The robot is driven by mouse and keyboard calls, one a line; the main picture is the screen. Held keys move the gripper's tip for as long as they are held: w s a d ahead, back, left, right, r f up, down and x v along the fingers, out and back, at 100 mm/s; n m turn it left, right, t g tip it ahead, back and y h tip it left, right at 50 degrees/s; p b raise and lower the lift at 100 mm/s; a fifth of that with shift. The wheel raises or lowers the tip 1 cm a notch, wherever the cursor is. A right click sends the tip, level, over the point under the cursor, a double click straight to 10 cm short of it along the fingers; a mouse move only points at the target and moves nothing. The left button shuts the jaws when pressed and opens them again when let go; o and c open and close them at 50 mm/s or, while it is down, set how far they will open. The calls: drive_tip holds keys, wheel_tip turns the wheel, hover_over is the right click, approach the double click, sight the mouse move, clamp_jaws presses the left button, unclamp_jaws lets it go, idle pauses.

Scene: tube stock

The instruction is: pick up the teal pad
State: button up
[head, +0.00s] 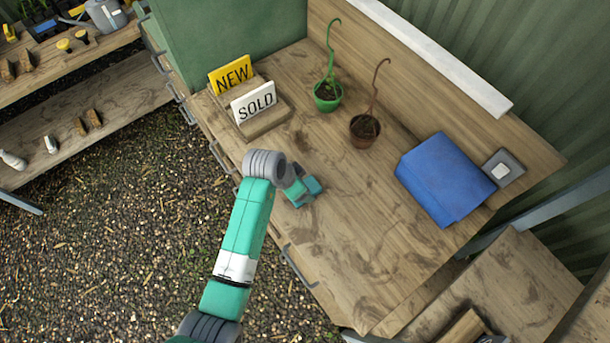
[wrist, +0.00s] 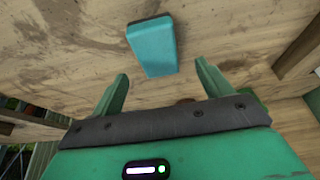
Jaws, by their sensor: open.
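The teal pad (wrist: 152,47) is a small block with a dark edge, lying on the wooden bench top. In the wrist view it is ahead of my gripper (wrist: 162,71), roughly in line with the gap between the two fingers. The fingers are spread and nothing is between them. I cannot tell the exact height of the fingers above the bench.
Behind are the yellow NEW sign (head: 231,76) and white SOLD sign (head: 254,103) in a wooden holder, a green pot (head: 327,97) and a brown pot (head: 364,129). A blue box (head: 444,180) is at right. The bench (head: 350,225) is clear around the pad.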

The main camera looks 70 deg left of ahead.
drive_tip(key=x, duration=0.5)
drive_tip(key=shift+s+d+f, duration=0.1)
drive_tip(key=shift+s+d, duration=0.15)
drive_tip(key=shift+s, duration=0.05)
drive_tip(key=shift+f, duration=0.25)
drive_tip(key=c, duration=1.1)
